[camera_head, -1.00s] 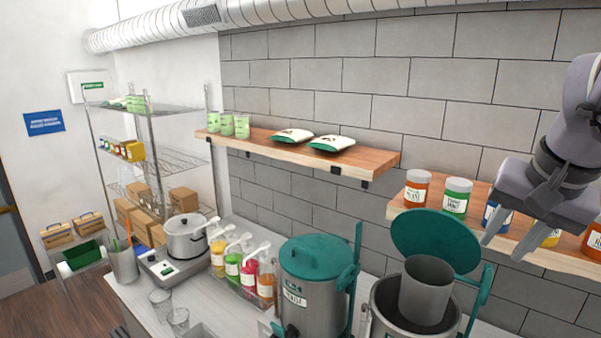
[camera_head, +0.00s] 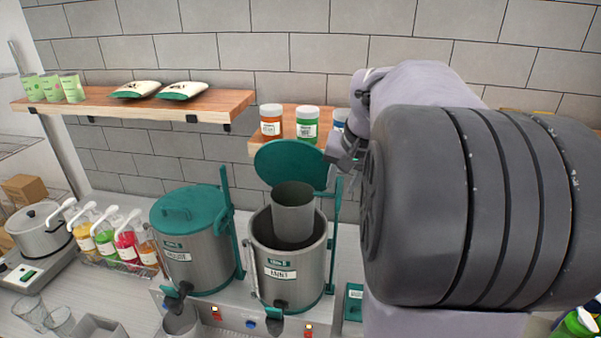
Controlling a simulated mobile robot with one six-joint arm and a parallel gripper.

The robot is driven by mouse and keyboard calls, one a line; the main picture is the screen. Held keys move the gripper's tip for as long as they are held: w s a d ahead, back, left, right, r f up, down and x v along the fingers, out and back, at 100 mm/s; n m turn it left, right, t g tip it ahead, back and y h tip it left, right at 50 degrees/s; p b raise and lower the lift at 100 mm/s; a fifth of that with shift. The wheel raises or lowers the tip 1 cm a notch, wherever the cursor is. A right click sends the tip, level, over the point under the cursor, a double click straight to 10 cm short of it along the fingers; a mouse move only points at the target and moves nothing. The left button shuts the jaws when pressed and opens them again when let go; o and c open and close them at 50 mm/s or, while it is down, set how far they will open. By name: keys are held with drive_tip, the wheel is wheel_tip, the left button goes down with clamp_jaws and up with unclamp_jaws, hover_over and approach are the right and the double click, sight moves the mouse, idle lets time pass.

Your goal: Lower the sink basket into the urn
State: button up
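The sink basket, a plain grey cylinder (camera_head: 293,213), stands upright at the mouth of the open urn (camera_head: 290,288). Its lower part is within the dark opening and its upper part rises above the urn's rim. The urn is grey metal with a teal base, a white label and a tap. Its round teal lid (camera_head: 285,162) is raised behind the basket. My gripper (camera_head: 343,163) is to the right of the raised lid, above and right of the basket and apart from it. My arm partly hides it, so its opening is unclear.
A second urn (camera_head: 190,250) with a closed teal lid stands close on the left. Several syrup bottles (camera_head: 103,238) and a pot (camera_head: 40,228) are further left. Jars (camera_head: 307,123) stand on a wooden shelf above. My arm covers much of the right side.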

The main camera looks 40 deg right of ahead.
drive_tip(key=shift+d+f, duration=0.15)
drive_tip(key=shift+f, duration=0.05)
clamp_jaws()
drive_tip(key=shift+r, duration=0.1)
idle(1.2)
